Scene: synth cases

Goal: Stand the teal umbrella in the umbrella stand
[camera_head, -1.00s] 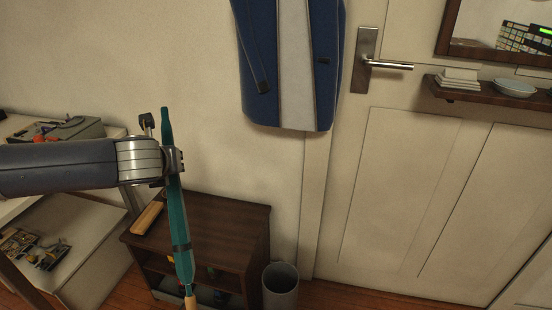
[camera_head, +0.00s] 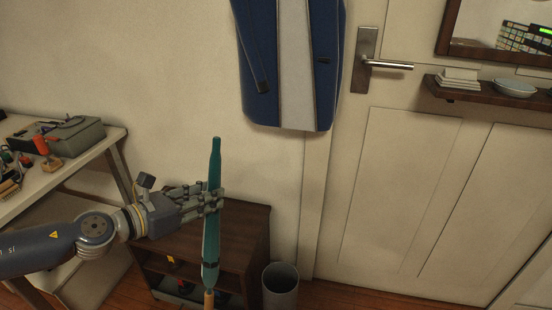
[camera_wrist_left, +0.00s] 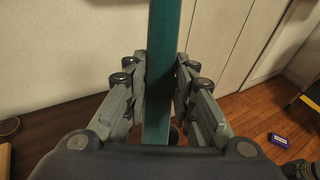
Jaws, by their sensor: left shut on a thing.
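The teal umbrella (camera_head: 211,245) is held nearly upright by my left gripper (camera_head: 213,200), which is shut on its shaft. Its wooden end (camera_head: 208,299) points down and reaches the bottom of the head view. The umbrella (camera_wrist_left: 161,80) also runs between the fingers of the left gripper (camera_wrist_left: 160,95) in the left wrist view. The grey umbrella stand (camera_head: 281,287) is on the floor, to the right of the umbrella and apart from it. In the left wrist view, the stand is mostly hidden behind the umbrella and fingers.
A dark wooden cabinet (camera_head: 240,222) stands behind the umbrella, just left of the stand. A workbench (camera_head: 60,178) with tools is at left. A blue and white garment (camera_head: 290,70) hangs above, beside the door (camera_head: 400,190). A small blue object (camera_wrist_left: 278,140) lies on the floor.

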